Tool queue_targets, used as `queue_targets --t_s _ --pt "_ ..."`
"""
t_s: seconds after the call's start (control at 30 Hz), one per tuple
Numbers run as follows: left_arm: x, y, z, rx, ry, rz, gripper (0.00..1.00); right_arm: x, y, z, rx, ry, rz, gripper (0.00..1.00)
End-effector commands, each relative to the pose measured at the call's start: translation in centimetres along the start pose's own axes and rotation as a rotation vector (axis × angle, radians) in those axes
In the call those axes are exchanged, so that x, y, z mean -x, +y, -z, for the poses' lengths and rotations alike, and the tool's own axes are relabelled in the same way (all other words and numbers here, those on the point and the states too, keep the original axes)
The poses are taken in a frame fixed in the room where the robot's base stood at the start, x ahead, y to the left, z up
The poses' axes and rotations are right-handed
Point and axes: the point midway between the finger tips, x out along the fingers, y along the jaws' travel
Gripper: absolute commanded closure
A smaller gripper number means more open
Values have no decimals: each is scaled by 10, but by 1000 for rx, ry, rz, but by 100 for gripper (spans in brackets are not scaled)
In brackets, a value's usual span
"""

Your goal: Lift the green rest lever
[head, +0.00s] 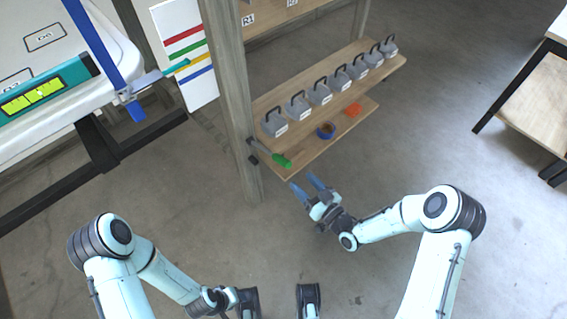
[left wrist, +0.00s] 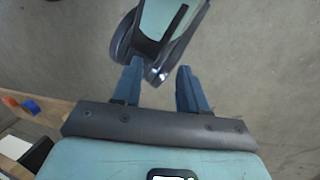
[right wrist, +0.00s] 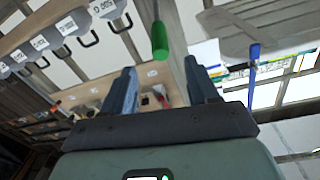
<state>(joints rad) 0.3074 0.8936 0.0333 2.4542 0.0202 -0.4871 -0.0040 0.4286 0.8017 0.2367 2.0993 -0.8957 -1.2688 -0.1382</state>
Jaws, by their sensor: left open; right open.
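The rest lever with a green grip (head: 283,161) sticks out from the wooden post at the left end of the lower shelf, sloping down to the right. My right gripper (head: 305,183) is open and empty, just below and right of the grip, apart from it. In the right wrist view the green grip (right wrist: 159,40) shows beyond and between the open fingers (right wrist: 160,75), hanging from a grey shaft. My left gripper (left wrist: 159,72) is open and empty in the left wrist view, above the floor, with one of my pale arm or body parts beyond it. In the head view its fingers are not clear.
Several grey weights with handles (head: 299,106) line the upper shelf. A blue ring (head: 326,131) and an orange item (head: 353,110) lie on the lower shelf. The wooden post (head: 232,100) stands left of them.

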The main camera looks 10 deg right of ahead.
Motion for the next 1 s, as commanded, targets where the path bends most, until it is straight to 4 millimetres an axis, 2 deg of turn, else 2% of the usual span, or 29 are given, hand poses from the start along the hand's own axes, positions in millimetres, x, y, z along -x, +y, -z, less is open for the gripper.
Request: queue_targets --t_s 0.1,0.3,0.5,0.7,0.93,0.97,1.0 --pt "-4 -2 4 1 12 1 57 -27 -1 -1 -1 3 3 41" --pt "-9 -4 13 3 36 2 57 -69 -1 -2 -1 0 2 41" --pt "-13 -5 20 5 54 3 57 -96 0 -2 -3 -2 0 41" --pt "-14 -6 22 5 61 3 57 -106 0 -2 -3 -3 -1 41" --pt "-14 -6 22 5 61 3 57 -106 0 -1 -3 -3 -1 41" --pt "-14 -6 22 5 61 3 57 -106 0 -1 -3 -3 -1 48" --pt "-14 -5 22 5 61 3 57 -106 0 -1 -3 -3 -1 61"
